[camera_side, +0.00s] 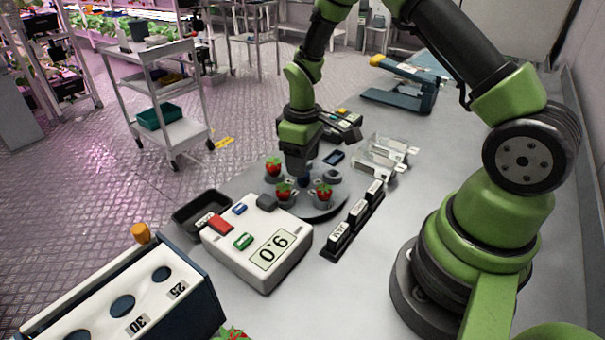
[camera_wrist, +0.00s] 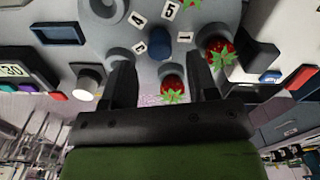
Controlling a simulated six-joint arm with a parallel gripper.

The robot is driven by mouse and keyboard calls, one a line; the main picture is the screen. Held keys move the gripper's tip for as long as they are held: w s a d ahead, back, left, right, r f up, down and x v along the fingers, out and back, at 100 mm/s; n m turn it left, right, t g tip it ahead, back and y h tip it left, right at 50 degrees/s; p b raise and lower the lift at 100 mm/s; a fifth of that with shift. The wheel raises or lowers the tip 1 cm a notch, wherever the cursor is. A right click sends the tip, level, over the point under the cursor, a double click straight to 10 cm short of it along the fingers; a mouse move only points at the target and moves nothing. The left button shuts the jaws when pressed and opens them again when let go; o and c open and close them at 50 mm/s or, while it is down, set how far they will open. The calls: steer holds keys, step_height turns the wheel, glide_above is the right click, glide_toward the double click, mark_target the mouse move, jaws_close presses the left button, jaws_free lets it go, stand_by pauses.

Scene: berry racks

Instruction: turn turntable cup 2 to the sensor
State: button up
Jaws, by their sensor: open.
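The grey turntable (camera_side: 338,203) carries small cups around a dark blue hub (camera_wrist: 160,43). Strawberries (camera_side: 273,166) sit in three of the cups; one is the red berry in the wrist view (camera_wrist: 172,86). Another berry (camera_wrist: 217,49) is to its right. A grey cup (camera_side: 332,176) at the right side looks empty. Small number labels (camera_wrist: 184,37) lie around the hub; which cup is number 2 is hard to read. My gripper (camera_wrist: 160,64) is open and points down over the turntable, fingers either side of the hub area, holding nothing. Contact is unclear.
A black tray (camera_side: 200,212), a row of labelled black blocks (camera_side: 352,222) and clear racks (camera_side: 385,158) surround the turntable closely.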

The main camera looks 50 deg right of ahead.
steer(key=shift+f, duration=2.15)
jaws_close()
